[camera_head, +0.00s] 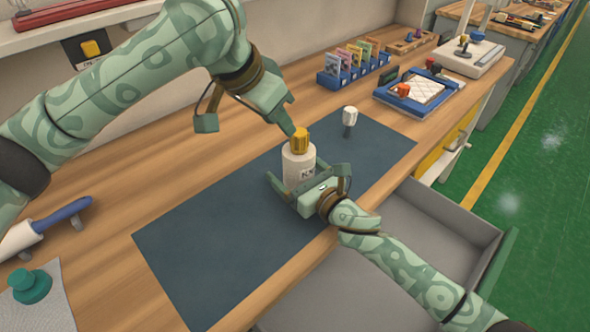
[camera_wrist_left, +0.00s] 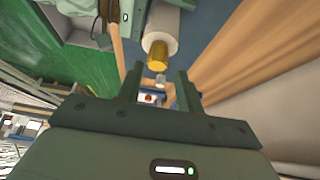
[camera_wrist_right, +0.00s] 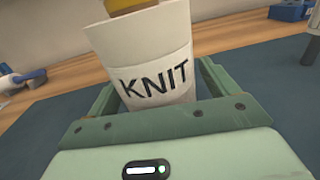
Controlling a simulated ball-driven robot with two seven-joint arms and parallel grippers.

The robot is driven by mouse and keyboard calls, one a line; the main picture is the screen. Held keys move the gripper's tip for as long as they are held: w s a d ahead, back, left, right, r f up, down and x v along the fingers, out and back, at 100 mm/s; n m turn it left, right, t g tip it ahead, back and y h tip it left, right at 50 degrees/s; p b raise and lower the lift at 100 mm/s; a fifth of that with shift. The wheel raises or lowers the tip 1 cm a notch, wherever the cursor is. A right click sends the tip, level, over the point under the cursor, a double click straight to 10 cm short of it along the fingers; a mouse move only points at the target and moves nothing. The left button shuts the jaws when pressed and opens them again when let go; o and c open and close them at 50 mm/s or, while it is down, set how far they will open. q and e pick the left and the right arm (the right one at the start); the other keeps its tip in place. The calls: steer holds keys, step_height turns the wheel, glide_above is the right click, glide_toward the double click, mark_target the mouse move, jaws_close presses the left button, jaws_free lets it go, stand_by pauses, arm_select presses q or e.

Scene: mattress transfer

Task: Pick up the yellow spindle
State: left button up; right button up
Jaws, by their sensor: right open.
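The yellow spindle (camera_head: 300,140) stands upright in the top of a white cylindrical container (camera_head: 298,165) marked KNIT on the dark mat (camera_head: 220,240). My left gripper (camera_head: 287,126) reaches down from the upper left, close beside the spindle. In the left wrist view its fingers (camera_wrist_left: 161,82) are apart and empty, with the spindle (camera_wrist_left: 157,55) just beyond the tips. My right gripper (camera_head: 309,180) is low at the container's near side. In the right wrist view its open fingers (camera_wrist_right: 157,95) lie on either side of the container (camera_wrist_right: 152,75); contact cannot be told.
A small white-topped peg (camera_head: 349,117) stands on the mat behind the container. A blue rack (camera_head: 352,70) and a blue-edged tray (camera_head: 420,92) are at the back. An open grey drawer (camera_head: 430,215) lies in front. The mat's left part is clear.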

mark_target(299, 133)
steer(key=c, duration=1.3)
arm_select(q)
steer(key=o, duration=0.4)
steer(key=shift+r, duration=0.1)
steer(key=shift+c, duration=0.2)
steer(key=shift+o, duration=0.2)
steer(key=d+r+y, duration=0.1)
steer(key=d+r, duration=0.2)
steer(key=r, duration=0.2)
steer(key=shift+s+d+t, duration=0.2)
steer(key=shift+d+t, duration=0.05)
steer(key=shift+t, duration=0.15)
arm_select(e)
steer(key=shift+d, duration=0.1)
arm_select(q)
steer(key=f+n, duration=0.2)
steer(key=w+f+n+y, duration=0.1)
steer(key=f+n, duration=0.1)
steer(key=w+f+n+y, duration=0.1)
steer(key=f+n, duration=0.1)
steer(key=f, duration=0.1)
steer(key=shift+w+n+g, duration=0.2)
steer(key=shift+n+g, duration=0.1)
steer(key=shift+n, duration=0.1)
steer(key=shift+x, duration=2.75)
